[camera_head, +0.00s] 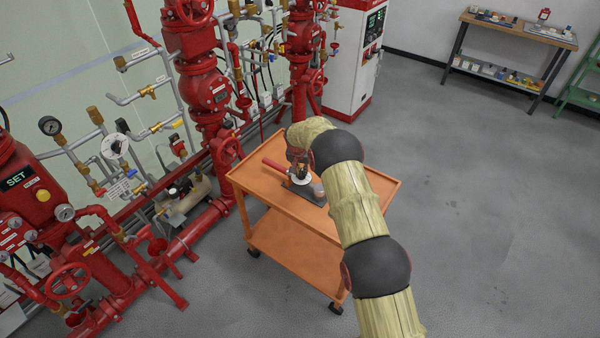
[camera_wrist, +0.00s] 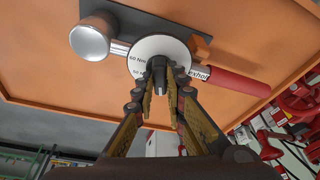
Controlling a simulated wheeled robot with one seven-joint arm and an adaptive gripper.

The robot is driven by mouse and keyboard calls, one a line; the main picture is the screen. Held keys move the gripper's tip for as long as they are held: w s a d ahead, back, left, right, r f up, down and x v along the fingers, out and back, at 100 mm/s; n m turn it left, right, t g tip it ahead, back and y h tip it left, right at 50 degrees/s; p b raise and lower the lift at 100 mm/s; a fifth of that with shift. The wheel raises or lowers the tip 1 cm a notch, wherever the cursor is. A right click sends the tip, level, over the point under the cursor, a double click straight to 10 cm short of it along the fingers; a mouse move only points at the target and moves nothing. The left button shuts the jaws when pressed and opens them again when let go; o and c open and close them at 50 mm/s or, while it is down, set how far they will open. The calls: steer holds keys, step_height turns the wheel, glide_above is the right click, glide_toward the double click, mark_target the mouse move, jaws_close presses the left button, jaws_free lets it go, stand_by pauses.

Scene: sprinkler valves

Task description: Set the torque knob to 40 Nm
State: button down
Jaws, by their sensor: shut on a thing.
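The torque knob (camera_wrist: 158,66) is a small dark grip in the middle of a white round dial (camera_wrist: 176,45). The dial has black print; "60 Nm" reads at its left, and other marks are partly hidden. A red-handled tool (camera_wrist: 235,79) runs out from the dial to the right. In the head view the dial (camera_head: 301,179) and the red handle (camera_head: 275,166) lie on the orange cart (camera_head: 384,192). My gripper (camera_wrist: 160,84) is over the dial, its fingers closed on the knob. It is mostly hidden in the head view.
A dark plate (camera_wrist: 140,20) lies under the dial, with a silver round cap (camera_wrist: 93,38) beside it. Red valves and pipes (camera_head: 205,85) stand left of the cart. A workbench (camera_head: 515,45) is at the far right. Grey floor (camera_head: 470,190) is clear right of the cart.

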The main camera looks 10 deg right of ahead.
steer(key=shift+f, duration=0.1)
steer(key=shift+m+b, duration=0.3)
steer(key=shift+b, duration=0.25)
steer(key=shift+m+b, duration=0.4)
steer(key=shift+b, duration=0.05)
steer(key=shift+m+h+b, duration=0.3)
steer(key=shift+m+b, duration=0.2)
steer(key=shift+b, duration=0.15)
steer(key=shift+m+g+b, duration=0.3)
steer(key=shift+m+b, duration=0.1)
steer(key=shift+m, duration=0.1)
steer(key=shift+m+b, duration=0.3)
steer(key=shift+b, duration=0.15)
steer(key=shift+m+b, duration=0.4)
steer(key=shift+b, duration=0.05)
